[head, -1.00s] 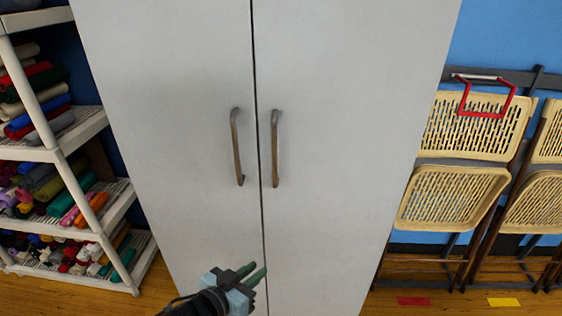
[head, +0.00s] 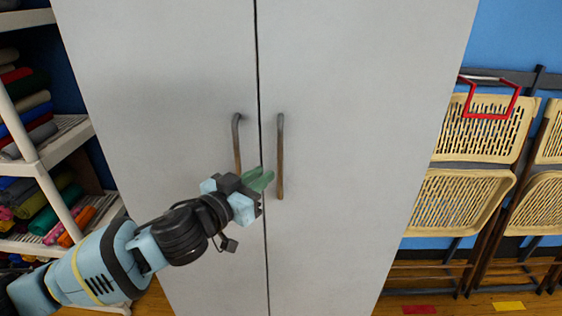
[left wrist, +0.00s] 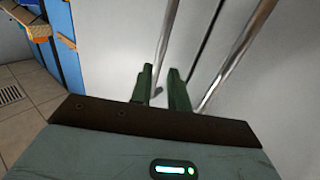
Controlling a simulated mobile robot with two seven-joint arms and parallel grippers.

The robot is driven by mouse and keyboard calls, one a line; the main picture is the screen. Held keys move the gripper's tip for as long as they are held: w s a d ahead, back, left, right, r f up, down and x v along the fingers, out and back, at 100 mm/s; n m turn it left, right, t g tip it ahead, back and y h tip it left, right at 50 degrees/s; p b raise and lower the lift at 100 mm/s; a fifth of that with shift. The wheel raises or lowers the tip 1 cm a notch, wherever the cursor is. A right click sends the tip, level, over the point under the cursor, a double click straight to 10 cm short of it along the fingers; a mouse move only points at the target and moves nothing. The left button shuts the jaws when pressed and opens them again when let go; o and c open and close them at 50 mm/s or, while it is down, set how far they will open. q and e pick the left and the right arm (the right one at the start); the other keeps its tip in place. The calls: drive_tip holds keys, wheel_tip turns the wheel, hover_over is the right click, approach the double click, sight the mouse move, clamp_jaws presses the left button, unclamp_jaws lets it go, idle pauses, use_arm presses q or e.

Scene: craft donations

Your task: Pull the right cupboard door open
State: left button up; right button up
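The grey cupboard has two closed doors, the left door (head: 160,90) and the right door (head: 360,120), meeting at a thin vertical gap. The right door carries a bar handle (head: 280,150); the left door's handle (head: 237,135) stands beside it. My left gripper (head: 268,178) is in front of the gap, its green fingertips just left of the right handle's lower part. In the left wrist view its fingers (left wrist: 162,88) are apart, and one handle's end (left wrist: 158,91) shows between them. I cannot tell whether they touch it. My right gripper is out of view.
A white shelf rack (head: 55,150) with rolled fabric stands left of the cupboard. Tan folding chairs (head: 455,200) hang or lean at the blue wall on the right. Red and yellow floor marks lie below them.

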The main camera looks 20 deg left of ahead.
sight(279, 163)
use_arm(q)
drive_tip(key=shift+p+x, duration=0.3)
drive_tip(key=shift+x, duration=3.5)
drive_tip(key=shift+f, duration=0.1)
drive_tip(key=shift+a, duration=0.1)
clamp_jaws()
